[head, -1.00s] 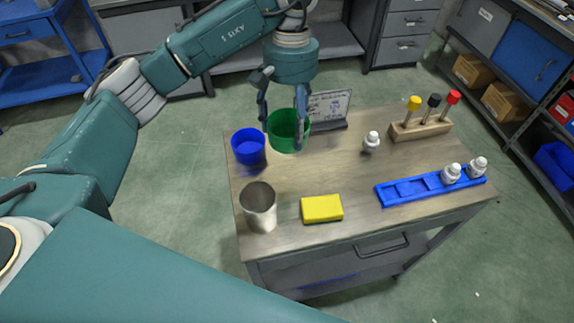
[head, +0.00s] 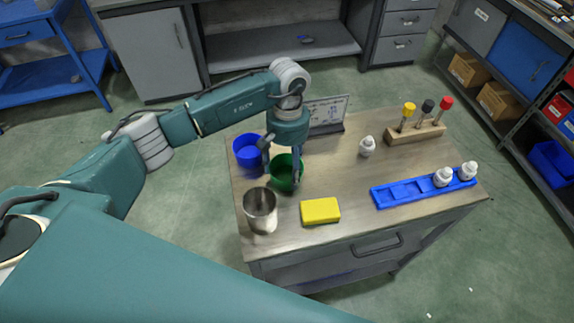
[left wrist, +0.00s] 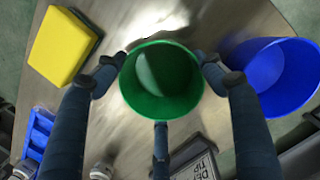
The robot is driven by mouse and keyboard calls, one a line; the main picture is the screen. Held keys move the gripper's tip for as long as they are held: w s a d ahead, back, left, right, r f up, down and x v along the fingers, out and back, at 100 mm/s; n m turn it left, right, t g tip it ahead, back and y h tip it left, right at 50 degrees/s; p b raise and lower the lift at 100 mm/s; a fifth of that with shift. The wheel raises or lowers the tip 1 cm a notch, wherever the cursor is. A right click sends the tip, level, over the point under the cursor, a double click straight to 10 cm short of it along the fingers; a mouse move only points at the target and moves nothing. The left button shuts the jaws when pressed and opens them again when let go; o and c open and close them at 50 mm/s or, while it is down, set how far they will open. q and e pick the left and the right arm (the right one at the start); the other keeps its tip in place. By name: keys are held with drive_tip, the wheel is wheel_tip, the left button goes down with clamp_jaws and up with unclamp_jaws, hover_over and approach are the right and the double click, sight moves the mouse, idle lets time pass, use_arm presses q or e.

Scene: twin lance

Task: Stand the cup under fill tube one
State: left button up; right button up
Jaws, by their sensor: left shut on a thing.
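My left gripper (head: 281,168) is shut on a green cup (head: 286,180), with its fingers around the outside of the cup. The cup is roughly upright over the left part of the table, between a blue cup (head: 247,155) and a yellow block (head: 320,211). I cannot tell whether its base touches the tabletop. In the left wrist view the green cup (left wrist: 160,85) shows its open mouth between the fingers, and looks empty. A metal cup (head: 261,216) stands at the table's front left. I see no fill tube that I can identify. My right gripper is out of view.
The table (head: 340,180) also holds a blue tray (head: 405,193) with white bottles at its right end and a lone white bottle (head: 367,147). A wooden rack (head: 416,134) with yellow-, black- and red-topped items and a sign (head: 328,113) stand at the back.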

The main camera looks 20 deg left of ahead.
use_arm(q)
drive_tip(key=shift+f, duration=0.1)
drive_tip(key=shift+f+b, duration=0.1)
drive_tip(key=shift+b, duration=0.2)
drive_tip(key=o, duration=1.2)
drive_tip(key=shift+c, duration=0.2)
